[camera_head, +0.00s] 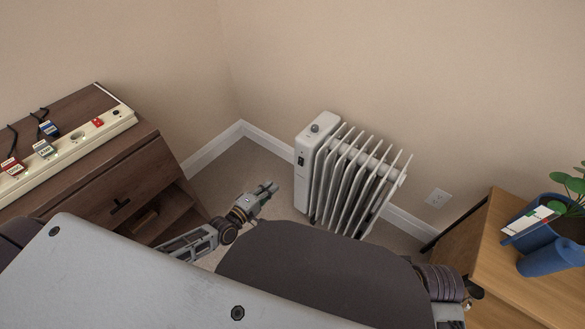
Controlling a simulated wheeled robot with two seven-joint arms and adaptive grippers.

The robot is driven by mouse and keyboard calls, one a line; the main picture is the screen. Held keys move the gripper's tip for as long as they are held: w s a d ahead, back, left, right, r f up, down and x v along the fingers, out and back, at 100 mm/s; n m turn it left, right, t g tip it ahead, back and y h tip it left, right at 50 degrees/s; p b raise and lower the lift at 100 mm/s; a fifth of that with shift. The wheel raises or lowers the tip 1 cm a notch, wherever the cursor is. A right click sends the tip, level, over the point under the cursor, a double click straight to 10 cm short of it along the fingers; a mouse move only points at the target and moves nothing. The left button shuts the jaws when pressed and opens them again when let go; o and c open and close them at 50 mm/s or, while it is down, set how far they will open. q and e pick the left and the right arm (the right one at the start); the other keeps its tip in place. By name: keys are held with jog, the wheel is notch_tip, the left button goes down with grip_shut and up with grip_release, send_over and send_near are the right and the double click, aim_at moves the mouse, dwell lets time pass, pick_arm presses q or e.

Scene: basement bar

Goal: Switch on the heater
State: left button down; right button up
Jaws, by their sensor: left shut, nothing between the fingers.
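The heater (309,180) is a white oil radiator with several upright fins, standing on the floor near the corner. A round knob (315,128) sits on top of its end housing, and a small dark switch (301,160) is on the housing's front face. I cannot tell the switch's position. My left gripper (273,187) is shut and empty, in front of and to the left of the heater, apart from it. My right arm shows at the lower right, but its gripper is not visible.
A cream power strip (122,125) with labelled plugs and a red switch (98,122) lies on the dark wooden cabinet (140,150) at left. A wooden cabinet (500,240) with a blue planter (550,258) stands at right.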

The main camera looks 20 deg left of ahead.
pick_arm(q)
jog(key=shift+w, duration=0.15)
pick_arm(e)
jog(key=shift+f, duration=0.1)
pick_arm(q)
jog(key=b, duration=0.4)
send_near(298, 162)
jog(key=f+x, duration=0.1)
jog(key=x, duration=0.4)
jog(key=shift+b+x, duration=0.35)
jog(key=shift+x, duration=0.6)
pick_arm(e)
notch_tip(298, 162, down, 10)
jog(key=w+a+t+y, duration=0.1)
jog(key=a, duration=0.2)
jog(key=shift+w+t+y, duration=0.15)
jog(key=shift+t+y, duration=0.15)
pick_arm(q)
jog(key=shift+w+a, duration=0.1)
jog(key=shift+a, duration=0.1)
pick_arm(e)
jog(key=shift+r, duration=0.2)
